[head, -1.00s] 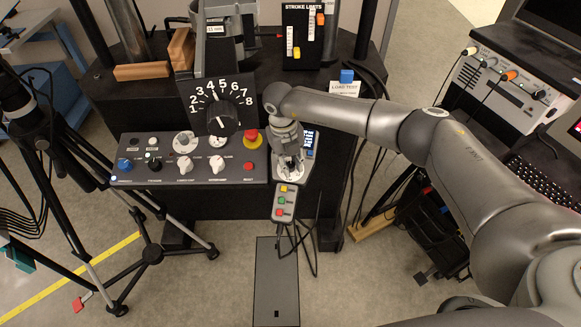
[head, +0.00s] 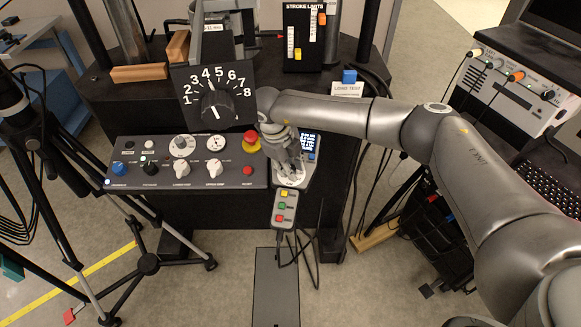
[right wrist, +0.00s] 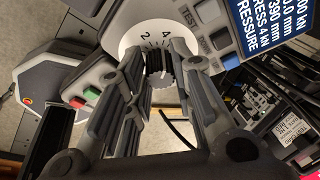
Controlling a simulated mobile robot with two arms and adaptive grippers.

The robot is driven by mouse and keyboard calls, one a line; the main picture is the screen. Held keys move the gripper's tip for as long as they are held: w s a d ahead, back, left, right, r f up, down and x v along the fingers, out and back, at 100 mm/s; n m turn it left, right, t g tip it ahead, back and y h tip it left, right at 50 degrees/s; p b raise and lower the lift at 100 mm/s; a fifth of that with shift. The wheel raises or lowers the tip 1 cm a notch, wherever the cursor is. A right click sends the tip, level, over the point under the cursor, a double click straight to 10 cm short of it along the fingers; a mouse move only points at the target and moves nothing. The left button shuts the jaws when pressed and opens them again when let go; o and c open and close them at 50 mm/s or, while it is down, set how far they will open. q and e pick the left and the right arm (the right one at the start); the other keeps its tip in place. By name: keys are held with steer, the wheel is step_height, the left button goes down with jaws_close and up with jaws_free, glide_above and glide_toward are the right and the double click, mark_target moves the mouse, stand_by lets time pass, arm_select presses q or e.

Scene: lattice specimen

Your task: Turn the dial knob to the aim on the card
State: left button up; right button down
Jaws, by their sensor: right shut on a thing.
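My right gripper (head: 290,172) reaches down onto a small panel at the right end of the console. In the right wrist view its fingers (right wrist: 160,75) are shut on a dark ribbed dial knob (right wrist: 160,70). The knob stands on a round white scale (right wrist: 150,36), where a 2 and a 4 can be read; the fingers hide part of the scale. The knob's exact setting cannot be told. A white card (head: 346,90) headed "LOAD TEST" stands behind the arm; its smaller print is too small to read. My left gripper is not in view.
A blue display (head: 309,145) is beside the gripper. A button pendant (head: 284,209) hangs just below. Left are a red emergency stop (head: 251,141), a console (head: 190,178) of knobs, and a large black dial (head: 216,100) numbered 1 to 8. A tripod (head: 148,264) stands left.

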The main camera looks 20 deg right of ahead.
stand_by(0.3)
steer(key=c, duration=1.3)
jaws_free()
steer(key=shift+o, duration=0.2)
step_height(320, 180, up, 10)
